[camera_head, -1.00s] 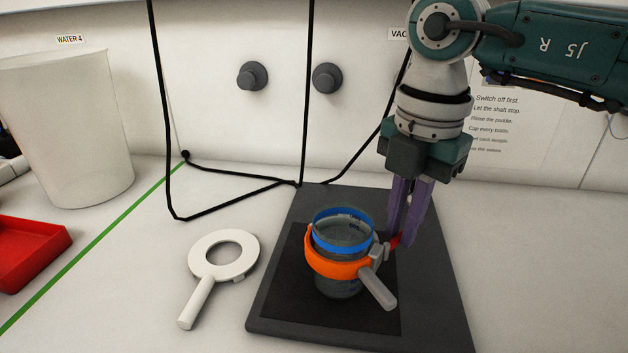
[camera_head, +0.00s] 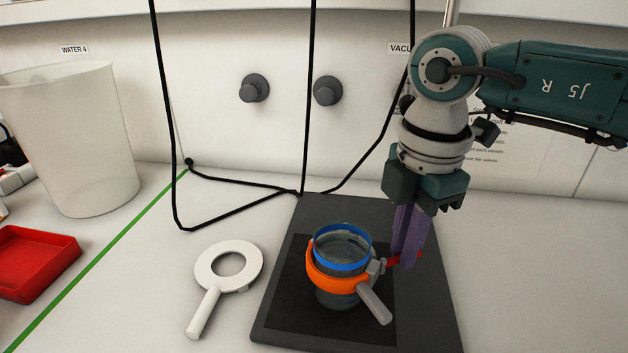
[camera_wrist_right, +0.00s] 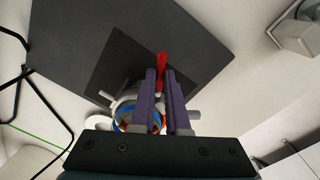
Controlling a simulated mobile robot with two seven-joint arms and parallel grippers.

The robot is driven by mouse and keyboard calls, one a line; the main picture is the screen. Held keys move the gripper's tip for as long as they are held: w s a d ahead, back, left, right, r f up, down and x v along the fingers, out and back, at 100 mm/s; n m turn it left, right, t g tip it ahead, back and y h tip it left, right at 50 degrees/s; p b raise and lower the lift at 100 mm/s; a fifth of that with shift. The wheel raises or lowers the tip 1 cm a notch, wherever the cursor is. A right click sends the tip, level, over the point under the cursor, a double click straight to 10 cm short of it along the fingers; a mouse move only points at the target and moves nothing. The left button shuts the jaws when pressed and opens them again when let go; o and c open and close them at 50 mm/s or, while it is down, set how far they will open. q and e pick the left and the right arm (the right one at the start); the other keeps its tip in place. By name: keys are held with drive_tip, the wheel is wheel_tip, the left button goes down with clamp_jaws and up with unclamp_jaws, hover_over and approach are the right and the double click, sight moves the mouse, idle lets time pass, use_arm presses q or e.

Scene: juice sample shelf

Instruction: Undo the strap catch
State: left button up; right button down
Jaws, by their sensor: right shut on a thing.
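A dark glass jar (camera_head: 340,297) with a blue rim band (camera_head: 342,261) stands on a dark plate (camera_head: 440,318). An orange strap (camera_head: 326,282) goes around the jar. A grey handle (camera_head: 375,303) and a small grey block sit at the strap's right side. A red catch lever (camera_head: 393,262) sticks out to the right from that block. My right gripper (camera_head: 409,260) reaches down from above, its purple fingers shut on the red lever. The lever also shows between the fingertips in the right wrist view (camera_wrist_right: 161,63). My left gripper is not in view.
A white ring with a handle (camera_head: 207,308) lies left of the plate. A red tray (camera_head: 62,250) and a large white bin (camera_head: 75,140) stand farther left, past a green line. Black cords hang at the back. The bench right of the plate is clear.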

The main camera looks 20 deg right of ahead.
drive_tip(key=c, duration=0.9)
unclamp_jaws()
drive_tip(key=r, duration=1)
drive_tip(key=shift+s, duration=0.3)
